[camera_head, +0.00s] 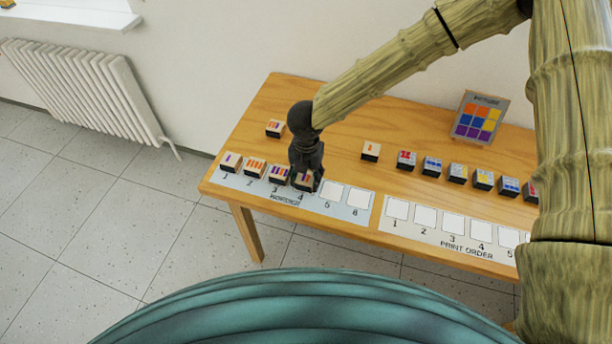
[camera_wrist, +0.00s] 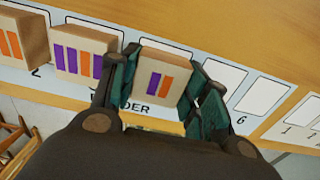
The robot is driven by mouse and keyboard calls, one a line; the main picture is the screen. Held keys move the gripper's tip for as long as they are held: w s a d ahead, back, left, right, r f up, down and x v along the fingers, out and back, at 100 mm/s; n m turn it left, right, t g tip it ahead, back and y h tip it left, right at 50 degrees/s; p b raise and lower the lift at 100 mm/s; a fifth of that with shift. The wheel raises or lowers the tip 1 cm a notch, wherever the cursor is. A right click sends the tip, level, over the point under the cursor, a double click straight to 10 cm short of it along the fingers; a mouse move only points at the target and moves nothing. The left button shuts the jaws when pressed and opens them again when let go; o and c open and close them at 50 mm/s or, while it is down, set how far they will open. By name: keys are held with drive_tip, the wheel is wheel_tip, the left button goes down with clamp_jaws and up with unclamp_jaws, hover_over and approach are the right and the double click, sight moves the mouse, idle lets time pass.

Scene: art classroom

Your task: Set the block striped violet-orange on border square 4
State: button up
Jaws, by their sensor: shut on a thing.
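The block striped violet-orange (camera_head: 303,181) is at square 4 of the border strip (camera_head: 347,212). In the wrist view the block (camera_wrist: 158,80) shows one violet and one orange stripe and sits between both fingers. My gripper (camera_wrist: 163,88) is shut on it; it also shows in the head view (camera_head: 306,178). The block hides square 4, and I cannot tell whether its underside touches the strip. Squares 1, 2 and 3 hold striped blocks; the one on square 3 (camera_wrist: 83,52) stands just left of my finger.
Border squares 5 (camera_head: 331,188) and 6 (camera_head: 358,197) are bare. Another striped block (camera_head: 275,128) and a pale block (camera_head: 370,151) stand behind on the table (camera_head: 340,110). A row of blocks, a colour-grid card (camera_head: 480,116) and an empty print order strip (camera_head: 440,238) are right.

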sight(306, 178)
drive_tip(key=shift+f, duration=0.1)
drive_tip(key=o, duration=0.7)
drive_tip(key=shift+o, duration=0.2)
wheel_tip(306, 178, up, 12)
drive_tip(key=b, duration=0.1)
drive_tip(key=shift+b, duration=0.35)
